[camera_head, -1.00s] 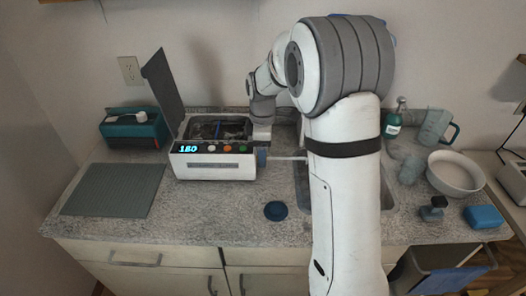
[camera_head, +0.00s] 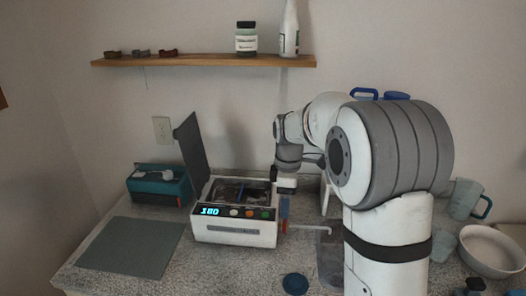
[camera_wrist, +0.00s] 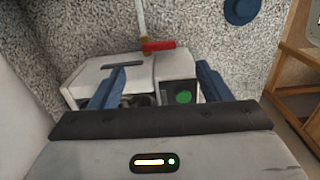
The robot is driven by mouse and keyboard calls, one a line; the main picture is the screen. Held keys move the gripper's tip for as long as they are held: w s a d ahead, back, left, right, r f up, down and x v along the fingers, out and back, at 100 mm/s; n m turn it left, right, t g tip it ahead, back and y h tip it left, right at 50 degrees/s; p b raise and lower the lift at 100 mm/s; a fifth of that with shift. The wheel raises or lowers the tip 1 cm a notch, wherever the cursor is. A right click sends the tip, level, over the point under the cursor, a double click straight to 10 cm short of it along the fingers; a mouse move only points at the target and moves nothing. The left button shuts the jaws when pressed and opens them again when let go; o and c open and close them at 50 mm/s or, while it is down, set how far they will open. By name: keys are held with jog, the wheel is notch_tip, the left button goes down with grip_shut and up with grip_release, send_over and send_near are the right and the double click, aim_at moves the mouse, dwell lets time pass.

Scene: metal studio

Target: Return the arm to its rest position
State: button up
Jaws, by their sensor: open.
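My arm reaches over the counter, and its gripper (camera_head: 285,208) points down beside the right end of a white machine (camera_head: 235,232) with an open lid and a lit "180" display. In the wrist view my gripper (camera_wrist: 158,82) shows two blue fingers spread wide apart, with nothing held between them. The white machine (camera_wrist: 85,92) and a green button (camera_wrist: 183,97) show beyond and between the fingers. I cannot tell whether the fingers touch the machine.
A teal box (camera_head: 160,186) and a grey mat (camera_head: 132,248) lie left of the machine. A blue disc (camera_head: 295,284) lies in front. A bowl (camera_head: 490,250) and a jug (camera_head: 465,199) stand right. A wooden shelf (camera_head: 200,63) hangs above.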

jog(key=s+d+r+m+t, duration=0.1)
jog(key=s+m, duration=0.6)
jog(key=s, duration=0.6)
jog(key=s+d+m+t, duration=0.1)
jog(key=s+d+m, duration=0.1)
jog(key=s+m, duration=0.6)
jog(key=s, duration=0.5)
jog(key=shift+s+r+t, duration=0.15)
jog(key=shift+r+t, duration=0.2)
jog(key=shift+t, duration=0.05)
